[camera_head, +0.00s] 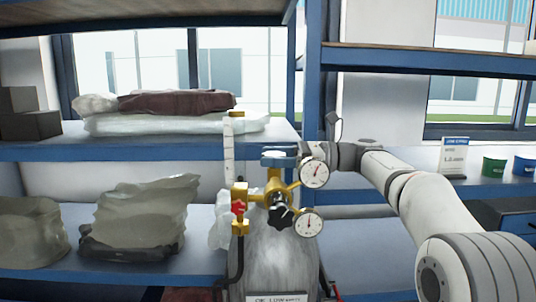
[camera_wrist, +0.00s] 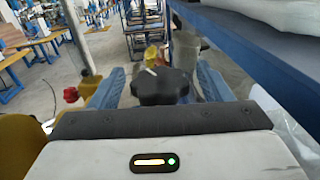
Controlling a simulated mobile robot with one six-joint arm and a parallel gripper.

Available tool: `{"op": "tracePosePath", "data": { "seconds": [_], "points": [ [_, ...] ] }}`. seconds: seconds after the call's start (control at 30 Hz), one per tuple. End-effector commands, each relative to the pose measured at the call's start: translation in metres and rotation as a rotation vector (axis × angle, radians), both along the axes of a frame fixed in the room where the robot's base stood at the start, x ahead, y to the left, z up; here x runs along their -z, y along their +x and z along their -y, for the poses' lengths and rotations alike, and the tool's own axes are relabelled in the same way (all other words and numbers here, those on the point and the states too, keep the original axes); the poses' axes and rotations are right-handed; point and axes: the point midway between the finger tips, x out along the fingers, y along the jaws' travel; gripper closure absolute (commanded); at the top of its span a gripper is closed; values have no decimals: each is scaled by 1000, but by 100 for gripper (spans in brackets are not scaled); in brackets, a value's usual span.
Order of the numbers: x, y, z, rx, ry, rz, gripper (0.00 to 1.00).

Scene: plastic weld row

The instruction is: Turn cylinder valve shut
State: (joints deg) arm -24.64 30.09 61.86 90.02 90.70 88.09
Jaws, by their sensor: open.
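The grey gas cylinder (camera_head: 272,262) stands upright at the centre of the head view, with brass valve and regulator fittings (camera_head: 268,197) on top. A black lobed handwheel (camera_wrist: 162,87) sits between my gripper's blue fingers in the wrist view. My gripper (camera_head: 277,159) is open at the cylinder top, coming in from the right; it also shows in the wrist view (camera_wrist: 160,85). A gap shows between handwheel and fingers; contact cannot be told. In the head view the near finger seems to hide this handwheel. Another black knob (camera_head: 281,215) faces me lower down.
Two round gauges, upper (camera_head: 314,173) and lower (camera_head: 309,222), stick out right of the fittings. A red knob (camera_head: 238,207) is at their left. Blue shelving (camera_head: 180,152) runs close behind, holding wrapped bags (camera_head: 145,210); its edge (camera_wrist: 270,60) is at the wrist view's right.

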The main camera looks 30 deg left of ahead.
Motion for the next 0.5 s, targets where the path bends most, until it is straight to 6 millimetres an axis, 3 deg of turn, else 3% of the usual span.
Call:
{"op": "tracePosePath", "data": {
  "seconds": [0.2,0.43,0.5],
  "points": [
    [0,-7,-15,1,0,0,28],
    [0,-7,-15,2,0,1,28],
    [0,-7,-15,2,0,1,32]
  ]
}}
